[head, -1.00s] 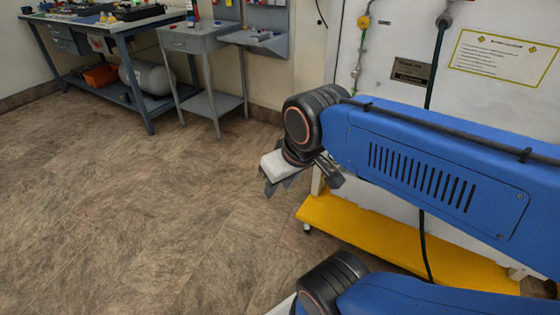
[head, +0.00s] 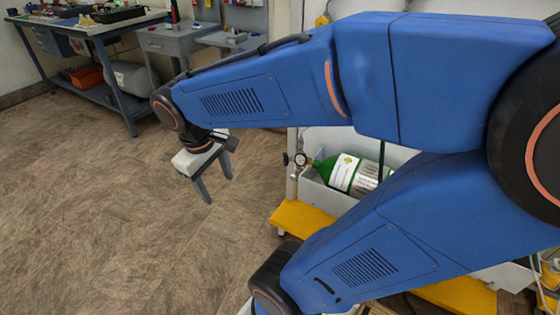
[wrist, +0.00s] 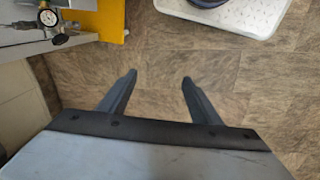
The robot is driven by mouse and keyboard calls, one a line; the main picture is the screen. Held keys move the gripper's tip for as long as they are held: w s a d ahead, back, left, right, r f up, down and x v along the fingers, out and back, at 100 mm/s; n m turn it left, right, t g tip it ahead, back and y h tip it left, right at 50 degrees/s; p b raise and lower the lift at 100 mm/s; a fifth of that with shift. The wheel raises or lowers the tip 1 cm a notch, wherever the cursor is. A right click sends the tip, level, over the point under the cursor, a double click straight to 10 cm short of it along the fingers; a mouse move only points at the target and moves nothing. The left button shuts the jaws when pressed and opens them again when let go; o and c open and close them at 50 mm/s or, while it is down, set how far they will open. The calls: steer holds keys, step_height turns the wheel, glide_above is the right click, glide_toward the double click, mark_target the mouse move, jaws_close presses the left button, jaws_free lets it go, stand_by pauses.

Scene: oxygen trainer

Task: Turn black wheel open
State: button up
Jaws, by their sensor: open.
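My gripper (head: 215,188) hangs over bare floor with its two fingers apart and nothing between them. It also shows open in the wrist view (wrist: 160,78). A green oxygen cylinder (head: 323,170) with a white label lies in a grey trough to the right of my gripper, well apart from it. A round gauge (head: 301,159) sits at its valve end. The gauge also shows at the top left of the wrist view (wrist: 47,18), among metal fittings.
A yellow base (head: 303,216) runs under the trough. My own blue arm hides much of the right side. A blue-framed workbench (head: 118,95) and a grey side table (head: 170,41) stand at the back left. The floor at left is clear.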

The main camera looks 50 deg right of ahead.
steer(key=w+d+f+n+g+h, duration=0.25)
steer(key=w+d+f+g, duration=0.2)
steer(key=d, duration=0.25)
steer(key=w+d+f+n+g+h, duration=0.1)
steer(key=w+d+f+g+h, duration=0.3)
steer(key=d, duration=0.3)
steer(key=n+g+h, duration=0.4)
steer(key=g+h, duration=0.1)
glide_toward(284, 160)
steer(key=shift+t, duration=0.25)
steer(key=x, duration=0.8)
steer(key=shift+w+d+f, duration=0.1)
steer(key=shift+d+f, duration=0.1)
steer(key=shift+d, duration=0.15)
steer(key=c, duration=1)
steer(key=shift+c, duration=0.2)
